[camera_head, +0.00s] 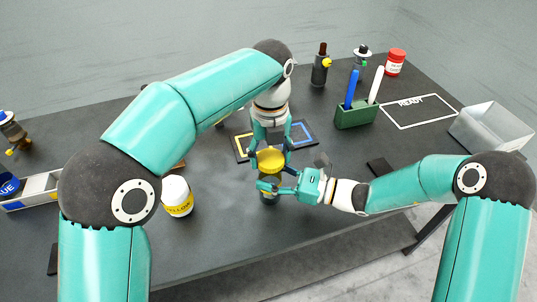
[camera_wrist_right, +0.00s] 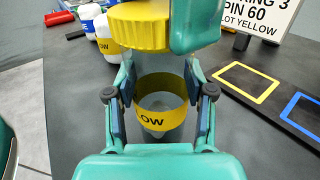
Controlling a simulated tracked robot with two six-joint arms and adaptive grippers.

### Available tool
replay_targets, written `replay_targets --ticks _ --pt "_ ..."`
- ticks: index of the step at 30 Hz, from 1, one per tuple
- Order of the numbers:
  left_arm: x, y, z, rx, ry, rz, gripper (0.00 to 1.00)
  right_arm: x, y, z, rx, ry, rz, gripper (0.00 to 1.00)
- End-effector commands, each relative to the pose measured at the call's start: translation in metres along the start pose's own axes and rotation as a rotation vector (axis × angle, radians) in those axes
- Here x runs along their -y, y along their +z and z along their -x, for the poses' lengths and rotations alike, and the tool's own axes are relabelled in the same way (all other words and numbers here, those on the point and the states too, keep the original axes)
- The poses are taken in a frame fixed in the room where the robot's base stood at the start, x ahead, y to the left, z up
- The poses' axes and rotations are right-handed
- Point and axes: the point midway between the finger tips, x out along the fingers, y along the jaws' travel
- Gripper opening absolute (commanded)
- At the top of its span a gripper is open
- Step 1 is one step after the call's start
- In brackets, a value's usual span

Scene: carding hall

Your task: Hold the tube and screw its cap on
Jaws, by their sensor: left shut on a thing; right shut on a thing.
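The clear tube with a yellow label (camera_wrist_right: 160,118) stands upright between the fingers of my right gripper (camera_wrist_right: 160,98), which is shut on it. In the head view only a little of the tube (camera_head: 269,200) shows below my right gripper (camera_head: 270,188). The ribbed yellow cap (camera_head: 271,160) is directly above the tube. It also shows at the top of the right wrist view (camera_wrist_right: 140,25). My left gripper (camera_head: 270,153) reaches down from above and is shut on the cap. I cannot tell whether the cap's thread is engaged.
A white jar with a yellow label (camera_head: 177,198) stands to the left. A dark pad with yellow and blue outlines (camera_head: 299,133) lies behind. A green pen holder (camera_head: 356,116), READY outline (camera_head: 420,108) and grey bin (camera_head: 490,126) are toward the right. The front of the table is clear.

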Motion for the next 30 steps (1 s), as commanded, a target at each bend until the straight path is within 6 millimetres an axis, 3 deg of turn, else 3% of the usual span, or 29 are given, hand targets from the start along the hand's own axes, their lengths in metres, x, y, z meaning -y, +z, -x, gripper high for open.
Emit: replay_targets --ticks 3,9,20,21,25,30 --pt "0.0008 -0.0005 0.0006 -0.001 -0.002 -0.254 0.47 0.0000 -0.0007 -0.0001 -0.002 0.000 -0.001 0.00" --pt "0.0011 -0.0008 0.0004 -0.003 -0.002 -0.579 0.47 0.0000 -0.0008 -0.0001 -0.002 0.000 -0.001 0.00" --pt "0.0013 -0.0012 0.0006 -0.004 -0.002 -0.655 0.47 0.0001 -0.0009 -0.0001 -0.002 -0.001 -0.002 0.00" --pt "0.0013 -0.0012 0.0005 -0.004 -0.002 -0.654 0.64 0.0001 -0.0010 -0.0001 -0.003 -0.001 -0.002 0.00" --pt "0.0013 -0.0011 0.0005 -0.003 -0.002 -0.654 0.86 0.0001 -0.0010 -0.0001 -0.003 -0.001 -0.002 0.00" --pt "0.0010 -0.0008 0.0001 -0.003 -0.001 -0.653 0.88 0.0000 -0.0009 -0.0001 -0.002 0.000 -0.002 0.00"
